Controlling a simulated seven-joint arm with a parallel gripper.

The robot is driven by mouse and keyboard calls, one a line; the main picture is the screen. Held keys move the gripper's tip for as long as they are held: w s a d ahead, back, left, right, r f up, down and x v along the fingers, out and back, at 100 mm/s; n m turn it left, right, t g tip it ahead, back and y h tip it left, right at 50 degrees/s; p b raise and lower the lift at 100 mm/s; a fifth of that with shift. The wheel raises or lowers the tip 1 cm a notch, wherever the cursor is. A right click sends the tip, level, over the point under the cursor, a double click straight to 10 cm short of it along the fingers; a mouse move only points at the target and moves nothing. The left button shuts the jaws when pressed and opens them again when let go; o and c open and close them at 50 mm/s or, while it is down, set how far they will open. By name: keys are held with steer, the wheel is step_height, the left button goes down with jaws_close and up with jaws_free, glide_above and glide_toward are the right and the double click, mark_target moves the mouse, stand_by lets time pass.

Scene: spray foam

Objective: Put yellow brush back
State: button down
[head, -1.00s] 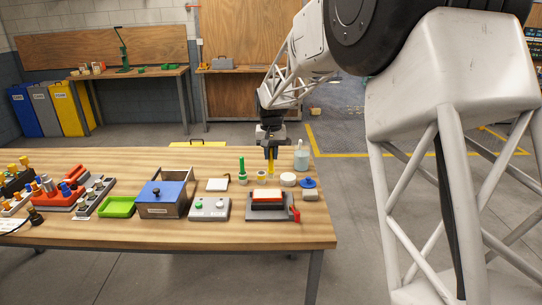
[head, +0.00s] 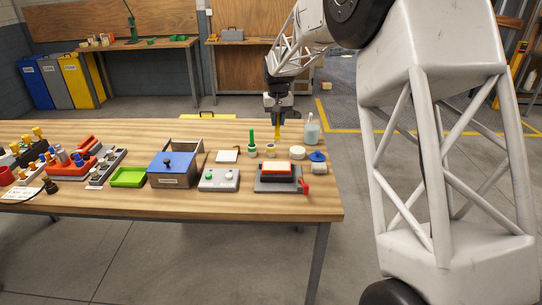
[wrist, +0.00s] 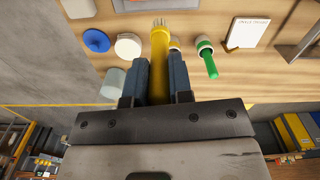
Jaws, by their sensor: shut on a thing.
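My gripper (wrist: 158,85) is shut on the yellow brush (wrist: 160,55); its bristled end points away from the gripper. In the head view the yellow brush (head: 277,130) hangs roughly upright below my gripper (head: 277,117), near the back right of the table. A small holder with a yellow rim (head: 270,150) stands just below and left of the brush in the head view. In the wrist view the brush partly hides this holder (wrist: 175,44). Whether the brush tip touches anything is unclear.
A green brush (head: 252,139) stands in a holder to the left. A translucent bottle (head: 312,132), a white round container (head: 297,153) and a blue lid (head: 318,156) are to the right. A sanding-block-like red and white item (head: 277,171) lies in front.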

steer(key=w+a+f+n, duration=0.2)
steer(key=w+n, duration=0.1)
steer(key=w, duration=0.8)
steer(key=shift+w+a+f+n, duration=0.15)
steer(key=shift+a+f+n, duration=0.05)
steer(key=shift+a+n, duration=0.2)
steer(key=shift+f, duration=0.1)
steer(key=shift+f, duration=2.35)
steer(key=shift+f, duration=2.5)
steer(key=shift+f, duration=0.15)
steer(key=c, duration=1)
jaws_free()
